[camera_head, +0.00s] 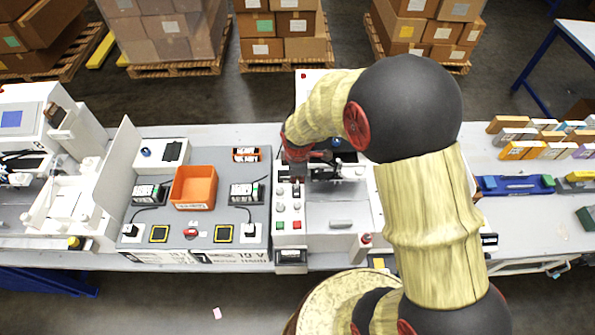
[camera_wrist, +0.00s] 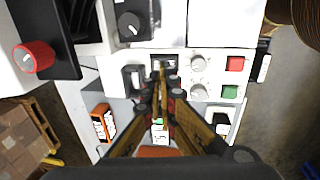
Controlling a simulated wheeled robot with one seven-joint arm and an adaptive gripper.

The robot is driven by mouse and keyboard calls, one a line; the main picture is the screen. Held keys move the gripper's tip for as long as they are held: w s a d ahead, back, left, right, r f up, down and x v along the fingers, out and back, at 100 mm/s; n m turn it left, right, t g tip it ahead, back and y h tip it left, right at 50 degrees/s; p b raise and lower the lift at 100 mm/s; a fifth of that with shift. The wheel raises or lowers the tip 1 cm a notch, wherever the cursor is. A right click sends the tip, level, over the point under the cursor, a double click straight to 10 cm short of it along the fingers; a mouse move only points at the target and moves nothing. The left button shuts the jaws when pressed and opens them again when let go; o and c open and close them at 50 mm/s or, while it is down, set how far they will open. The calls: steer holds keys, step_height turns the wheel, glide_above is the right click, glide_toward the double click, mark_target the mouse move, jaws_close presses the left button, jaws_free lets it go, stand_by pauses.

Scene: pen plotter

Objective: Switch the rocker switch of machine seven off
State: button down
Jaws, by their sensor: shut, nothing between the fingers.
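The machine with a grey control panel (camera_head: 289,238) stands on the bench at the centre of the head view, below my gripper (camera_head: 298,176). No number seven is legible on it. In the wrist view, a dark rocker-like switch (camera_wrist: 155,62) sits in the panel at the tips of my gripper (camera_wrist: 161,78). The shut, empty fingers partly cover it; I cannot tell whether they touch it or which way it is tipped. A second dark switch-like part (camera_wrist: 132,79) sits just to the left.
The panel also has pale round knobs (camera_wrist: 198,64), a red button (camera_wrist: 235,64) and a green button (camera_wrist: 229,92). A black dial (camera_wrist: 129,25) and red knob (camera_wrist: 36,57) are near. An orange bin (camera_head: 194,187) stands to the left in the head view.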

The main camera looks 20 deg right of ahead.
mark_target(298, 193)
steer(key=shift+w+d+f, duration=0.1)
steer(key=shift+w+f, duration=0.05)
steer(key=shift+f, duration=0.9)
steer(key=shift+w+f, duration=0.15)
steer(key=shift+f, duration=0.85)
steer(key=shift+w+d+f, duration=0.1)
steer(key=shift+w+f, duration=0.05)
steer(key=shift+f, duration=0.9)
steer(key=shift+p, duration=0.4)
steer(key=shift+w+f+g+p, duration=0.15)
steer(key=shift+f+g+p, duration=0.05)
steer(key=shift+g+p, duration=0.3)
steer(key=shift+f, duration=0.15)
steer(key=shift+s+a, duration=0.2)
steer(key=shift+s, duration=0.65)
